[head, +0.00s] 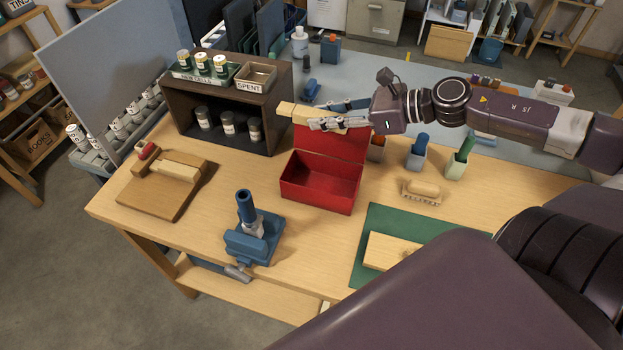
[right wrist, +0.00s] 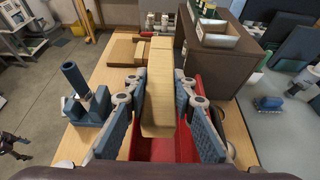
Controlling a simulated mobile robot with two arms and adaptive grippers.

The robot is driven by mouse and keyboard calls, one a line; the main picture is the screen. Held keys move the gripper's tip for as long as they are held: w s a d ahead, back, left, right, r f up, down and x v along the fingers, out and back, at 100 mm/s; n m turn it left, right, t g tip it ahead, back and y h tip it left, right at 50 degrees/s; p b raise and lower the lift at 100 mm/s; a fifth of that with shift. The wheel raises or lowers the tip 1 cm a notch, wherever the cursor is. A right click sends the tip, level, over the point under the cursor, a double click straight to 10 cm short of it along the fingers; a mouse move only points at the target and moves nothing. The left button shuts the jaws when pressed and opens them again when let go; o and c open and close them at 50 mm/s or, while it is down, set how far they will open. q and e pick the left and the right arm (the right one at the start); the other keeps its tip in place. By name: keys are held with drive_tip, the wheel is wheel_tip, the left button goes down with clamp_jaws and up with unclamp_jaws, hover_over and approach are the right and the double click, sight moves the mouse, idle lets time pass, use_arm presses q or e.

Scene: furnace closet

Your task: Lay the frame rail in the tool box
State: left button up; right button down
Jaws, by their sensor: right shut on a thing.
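The frame rail, a pale wooden bar (head: 296,112), is held above the red tool box (head: 320,200). In the right wrist view the rail (right wrist: 160,90) runs lengthwise between the finger pads and points away from the camera. My right gripper (head: 318,114) is shut on it, reaching in from the right over the raised lid of the box. The tool box stands open on the bench and its visible interior looks empty. The rail is apart from the box floor. The fingers hide part of the rail in the head view. My left gripper is not in view.
A dark shelf unit (head: 245,125) with jars and a spent tray stands left behind the box. A blue fixture (head: 255,240) stands in front, a wooden jig (head: 160,190) at left. A brush (head: 422,190), small cups and a green mat (head: 385,222) are right.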

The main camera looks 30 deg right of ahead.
drive_tip(key=f, duration=1.2)
drive_tip(key=f+b, duration=0.1)
drive_tip(key=f, duration=0.5)
drive_tip(key=shift+s+d+f, duration=0.1)
drive_tip(key=shift+s+d, duration=0.15)
drive_tip(key=shift+d, duration=0.05)
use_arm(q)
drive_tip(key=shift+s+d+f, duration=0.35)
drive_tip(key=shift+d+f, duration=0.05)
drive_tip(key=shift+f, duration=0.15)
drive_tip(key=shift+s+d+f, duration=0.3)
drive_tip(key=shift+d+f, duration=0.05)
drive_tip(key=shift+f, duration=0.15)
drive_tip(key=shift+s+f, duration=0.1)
use_arm(e)
drive_tip(key=shift+s+f+b, duration=0.1)
drive_tip(key=shift+f+b, duration=0.1)
drive_tip(key=shift+b, duration=0.2)
drive_tip(key=c, duration=1.6)
unclamp_jaws()
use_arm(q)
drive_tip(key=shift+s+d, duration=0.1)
use_arm(e)
drive_tip(key=shift+r, duration=0.1)
